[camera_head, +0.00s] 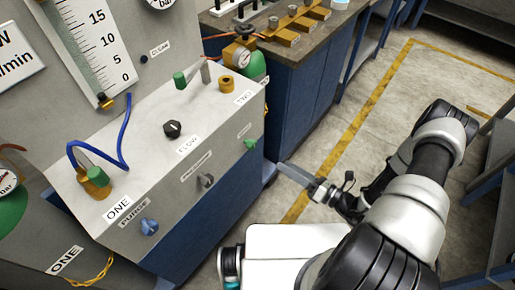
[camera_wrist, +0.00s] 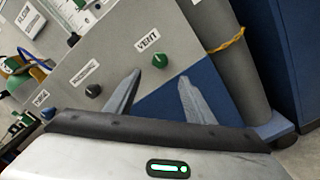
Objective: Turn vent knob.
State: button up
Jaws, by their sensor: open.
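The vent knob (camera_wrist: 131,60) is a small dark green knob beneath the "VENT" label on the panel's front face in the wrist view. In the head view it is the green knob (camera_head: 250,143) at the right end of the front row. My gripper (camera_wrist: 159,76) is open and empty, its two fingers apart. In the head view my gripper (camera_head: 290,170) points left towards the panel, to the right of the knob with a gap.
The same front row holds a grey knob (camera_head: 206,180) and a blue purge knob (camera_head: 149,226). A grey cylinder (camera_wrist: 232,60) with a yellow band stands right of the panel. A blue workbench (camera_head: 300,85) stands behind. The floor right of the panel is open.

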aim_at(254, 147)
jog(key=x, duration=1.3)
jog(key=c, duration=1.1)
jog(key=shift+o, duration=0.2)
